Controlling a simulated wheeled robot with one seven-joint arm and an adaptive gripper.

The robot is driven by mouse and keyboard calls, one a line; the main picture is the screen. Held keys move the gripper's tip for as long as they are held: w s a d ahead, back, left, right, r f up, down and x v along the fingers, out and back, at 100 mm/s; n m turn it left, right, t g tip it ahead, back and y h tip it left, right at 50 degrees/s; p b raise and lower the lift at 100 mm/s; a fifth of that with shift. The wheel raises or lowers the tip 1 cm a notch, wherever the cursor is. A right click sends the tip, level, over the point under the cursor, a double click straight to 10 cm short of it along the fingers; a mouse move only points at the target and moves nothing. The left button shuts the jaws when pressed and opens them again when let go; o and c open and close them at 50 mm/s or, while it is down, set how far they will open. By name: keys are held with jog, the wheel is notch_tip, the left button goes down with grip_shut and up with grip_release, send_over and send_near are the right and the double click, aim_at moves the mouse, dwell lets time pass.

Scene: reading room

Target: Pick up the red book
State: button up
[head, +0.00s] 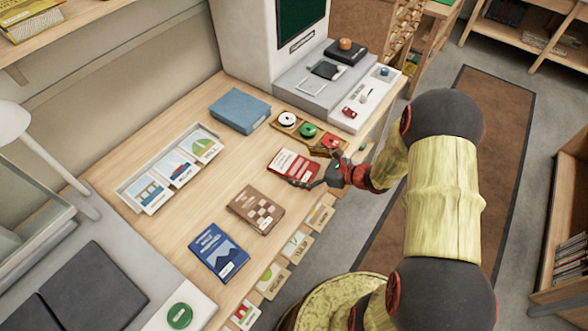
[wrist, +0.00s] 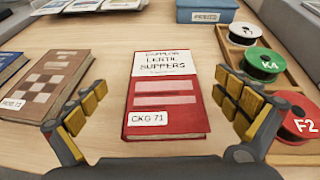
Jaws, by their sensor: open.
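The red book (head: 293,165) lies flat on the wooden desk, its upper part white with the title. In the wrist view the red book (wrist: 165,95) lies face up, with a "CKG 71" label low on its cover. My gripper (head: 312,172) is at the book's right, near edge in the head view. In the wrist view my gripper (wrist: 166,108) is open, its yellow-padded fingers apart on the left and right of the book. Nothing is between the pads that I can see held. Whether the fingers touch the book or desk cannot be told.
A brown checkered book (head: 256,208) lies left of the red book, a blue book (head: 219,252) beyond it. A tray of spools (head: 307,131) stands close on the other side. A blue box (head: 240,110) and a card tray (head: 130,201) sit farther back.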

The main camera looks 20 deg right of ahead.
aim_at(287, 162)
jog(key=b+x, duration=0.1)
jog(key=x, duration=0.3)
jog(key=shift+d+f+b, duration=0.15)
jog(key=shift+d+b, duration=0.05)
jog(key=shift+b, duration=0.2)
jog(key=shift+w+a+f, duration=0.1)
jog(key=shift+w+a, duration=0.2)
jog(key=shift+w, duration=0.05)
jog(key=shift+c, duration=0.3)
jog(key=c, duration=1.4)
